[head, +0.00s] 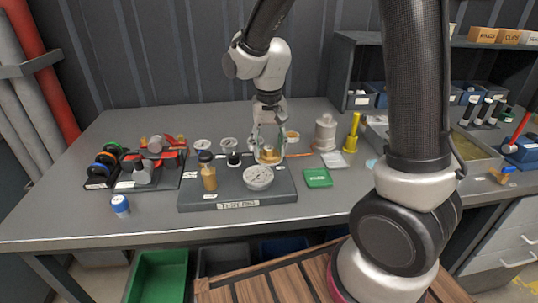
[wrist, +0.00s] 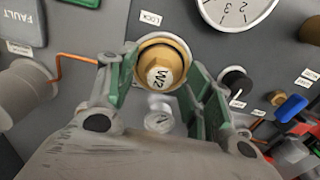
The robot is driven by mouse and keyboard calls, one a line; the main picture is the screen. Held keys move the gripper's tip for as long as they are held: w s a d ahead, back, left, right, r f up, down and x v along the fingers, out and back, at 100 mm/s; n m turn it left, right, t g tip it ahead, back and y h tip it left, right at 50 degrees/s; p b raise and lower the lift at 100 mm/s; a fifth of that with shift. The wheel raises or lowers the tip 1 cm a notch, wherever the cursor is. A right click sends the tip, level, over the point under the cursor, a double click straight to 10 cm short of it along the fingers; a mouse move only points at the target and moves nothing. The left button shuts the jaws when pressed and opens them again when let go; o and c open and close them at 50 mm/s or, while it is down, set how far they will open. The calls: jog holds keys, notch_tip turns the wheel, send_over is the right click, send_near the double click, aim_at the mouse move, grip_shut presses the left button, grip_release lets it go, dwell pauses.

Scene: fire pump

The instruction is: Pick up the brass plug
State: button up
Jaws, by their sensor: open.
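The brass plug (head: 268,154) is a short round brass piece with a pale cap marked W2. It sits upright on the dark test rig plate (head: 225,202), behind the pressure gauge (head: 258,177). My gripper (head: 269,149) is open, pointing down over the plug. In the wrist view the plug (wrist: 160,66) lies between the green-padded fingertips (wrist: 157,76), with a visible gap on the right side; whether the left finger touches it I cannot tell. A LOCK label (wrist: 150,18) is beside the plug.
A brass bottle-shaped piece (head: 208,174) and a black knob (head: 234,159) stand on the rig to the left. A green box (head: 317,177) lies right of it, with a grey cylinder (head: 325,132) and a yellow fitting (head: 352,135) behind. The table front is mostly clear.

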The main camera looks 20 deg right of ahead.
grip_shut()
jog(key=shift+r, duration=0.1)
